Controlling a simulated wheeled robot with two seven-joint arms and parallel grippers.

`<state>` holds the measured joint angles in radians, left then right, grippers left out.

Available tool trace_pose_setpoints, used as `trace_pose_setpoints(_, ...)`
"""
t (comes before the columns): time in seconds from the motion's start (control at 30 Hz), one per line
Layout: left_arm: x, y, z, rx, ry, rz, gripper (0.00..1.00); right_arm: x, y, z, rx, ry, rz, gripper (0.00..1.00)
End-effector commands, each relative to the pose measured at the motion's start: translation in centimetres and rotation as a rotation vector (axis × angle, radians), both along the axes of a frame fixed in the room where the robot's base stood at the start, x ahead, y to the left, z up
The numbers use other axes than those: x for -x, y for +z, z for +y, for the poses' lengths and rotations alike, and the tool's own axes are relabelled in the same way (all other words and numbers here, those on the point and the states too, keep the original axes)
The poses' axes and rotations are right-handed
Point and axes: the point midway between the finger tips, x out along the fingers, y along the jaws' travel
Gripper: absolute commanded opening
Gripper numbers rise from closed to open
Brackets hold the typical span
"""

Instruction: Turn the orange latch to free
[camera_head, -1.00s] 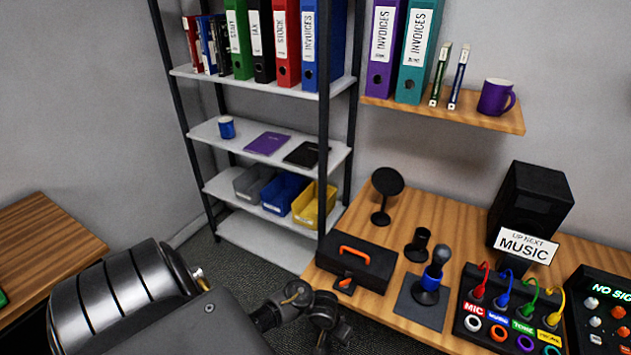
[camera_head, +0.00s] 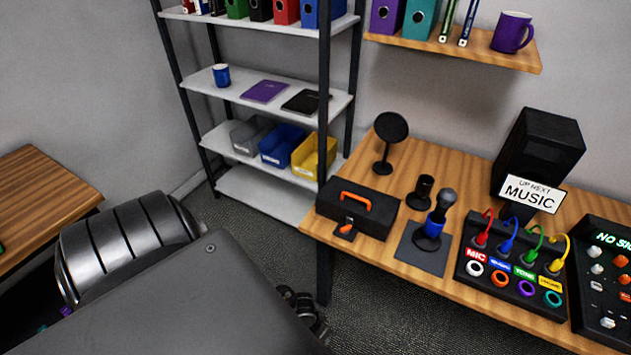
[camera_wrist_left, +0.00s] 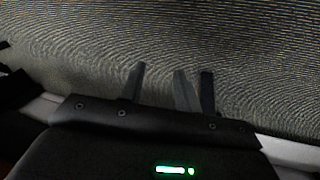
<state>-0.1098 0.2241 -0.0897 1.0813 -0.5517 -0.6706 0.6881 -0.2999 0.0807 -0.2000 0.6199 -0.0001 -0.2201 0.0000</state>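A black toolbox (camera_head: 385,216) with an orange handle (camera_head: 357,199) on its lid stands near the left front of the wooden desk. The small orange latch (camera_head: 346,230) is on its front face, low and left of the middle. The lid looks closed. My left arm fills the lower left of the head view, and its gripper end is mostly hidden behind the large grey link. In the left wrist view my left gripper (camera_wrist_left: 160,70) has its fingers apart with nothing between them, over grey carpet. It touches neither toolbox nor latch. My right gripper is not in view.
A round black stand (camera_head: 386,155) is behind. The desk's front edge (camera_head: 450,290) faces open carpet. A shelf unit (camera_head: 260,195) stands behind left.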

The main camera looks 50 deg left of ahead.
Motion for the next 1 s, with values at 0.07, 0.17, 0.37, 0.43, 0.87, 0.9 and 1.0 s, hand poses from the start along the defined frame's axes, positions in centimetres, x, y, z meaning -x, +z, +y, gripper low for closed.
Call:
trace_pose_setpoints(0.07,0.8,-1.1,-0.1,-0.003,-0.005,0.001,0.33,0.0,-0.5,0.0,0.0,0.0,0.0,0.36)
trace_pose_setpoints(0.17,1.4,-1.9,-0.1,-0.007,-0.011,0.0,0.33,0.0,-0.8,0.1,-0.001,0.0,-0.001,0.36)
trace_pose_setpoints(0.37,2.0,-2.5,-0.2,-0.013,-0.019,-0.001,0.33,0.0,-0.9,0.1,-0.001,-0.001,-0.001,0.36)
trace_pose_setpoints(0.43,2.0,-2.6,-0.2,-0.013,-0.019,-0.001,0.33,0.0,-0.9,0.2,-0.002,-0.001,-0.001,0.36)
trace_pose_setpoints(0.87,9.7,-7.2,-0.9,-0.067,-0.088,0.015,0.33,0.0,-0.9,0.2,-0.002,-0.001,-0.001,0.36)
trace_pose_setpoints(0.9,12.4,-8.4,-0.9,-0.097,-0.121,0.015,0.33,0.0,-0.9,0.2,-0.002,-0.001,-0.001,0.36)
trace_pose_setpoints(1.0,18.4,-10.5,-0.6,-0.177,-0.215,0.018,0.33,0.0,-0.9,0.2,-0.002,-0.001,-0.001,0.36)
